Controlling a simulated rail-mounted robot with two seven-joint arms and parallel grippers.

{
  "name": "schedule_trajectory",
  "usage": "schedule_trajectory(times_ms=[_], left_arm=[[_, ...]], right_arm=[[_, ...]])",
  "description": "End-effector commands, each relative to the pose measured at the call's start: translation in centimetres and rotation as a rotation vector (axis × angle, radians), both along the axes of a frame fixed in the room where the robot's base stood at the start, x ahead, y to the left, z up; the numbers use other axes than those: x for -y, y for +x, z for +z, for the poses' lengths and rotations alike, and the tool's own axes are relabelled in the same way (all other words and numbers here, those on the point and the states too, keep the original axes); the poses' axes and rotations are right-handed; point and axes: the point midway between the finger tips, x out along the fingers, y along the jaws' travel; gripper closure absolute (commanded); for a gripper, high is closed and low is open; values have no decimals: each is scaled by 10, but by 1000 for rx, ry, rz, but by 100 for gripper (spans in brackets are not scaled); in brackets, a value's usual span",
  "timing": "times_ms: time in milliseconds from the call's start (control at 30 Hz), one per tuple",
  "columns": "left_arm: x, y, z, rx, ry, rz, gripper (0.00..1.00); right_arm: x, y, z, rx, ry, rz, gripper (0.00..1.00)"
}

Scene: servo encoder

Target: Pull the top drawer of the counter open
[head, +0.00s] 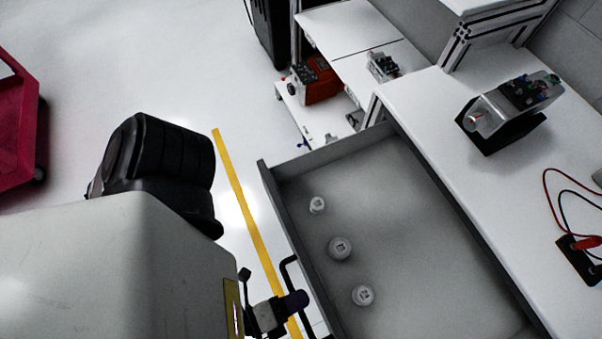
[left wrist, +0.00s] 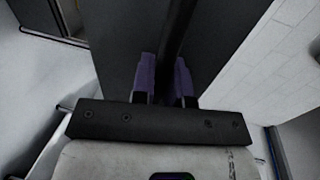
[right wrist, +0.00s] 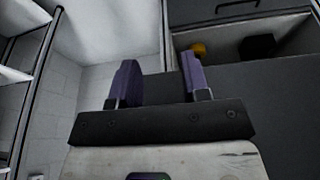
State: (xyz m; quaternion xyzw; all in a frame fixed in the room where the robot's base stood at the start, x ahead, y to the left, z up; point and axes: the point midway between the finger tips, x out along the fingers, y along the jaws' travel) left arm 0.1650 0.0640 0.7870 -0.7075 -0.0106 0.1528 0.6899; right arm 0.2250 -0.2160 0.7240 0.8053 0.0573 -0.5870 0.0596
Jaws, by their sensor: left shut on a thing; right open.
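The top drawer (head: 277,206) of the counter (head: 434,106) stands well out from the counter in the head view, its grey inside showing. Its dark bar handle (head: 289,266) is on the front face. My left gripper (head: 292,302) is at this handle. In the left wrist view its purple fingers (left wrist: 166,82) are shut on the dark handle bar (left wrist: 177,32), one on each side. My right gripper (right wrist: 158,84) shows only in the right wrist view, with its purple fingers apart and nothing between them.
Several small round white parts (head: 340,247) lie in the drawer. A device (head: 507,108) and a black box with cables (head: 578,258) stand on the counter top. A red cart (head: 18,130) is at the far left. An open compartment (right wrist: 228,50) holds yellow and black things. Floor between is clear.

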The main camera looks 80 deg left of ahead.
Motion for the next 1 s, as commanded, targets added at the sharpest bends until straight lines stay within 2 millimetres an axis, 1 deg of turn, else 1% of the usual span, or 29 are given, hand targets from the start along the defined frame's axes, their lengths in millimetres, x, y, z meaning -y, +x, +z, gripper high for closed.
schedule_trajectory(times_ms=[167, 200, 433, 667, 767, 867, 1000], left_arm=[[0, 0, 2, 3, 0, -1, 100], [0, 1, 2, 3, 0, -1, 84], [0, 0, 1, 1, 0, -1, 62], [0, 0, 0, 0, 0, 0, 61], [1, -4, 1, -1, 1, -1, 61], [4, -15, 3, -3, 1, -2, 61], [10, -39, 9, -5, 2, -4, 61]], right_arm=[[0, 0, 1, 0, 0, 0, 57], [0, 0, 1, 0, -1, 0, 57], [2, 0, 0, 1, -6, 3, 57], [3, 1, 1, 2, -11, 7, 57], [3, 1, 1, 3, -11, 7, 57], [3, 1, 4, 2, -10, 6, 57], [3, 1, 8, 3, -9, 6, 57]])
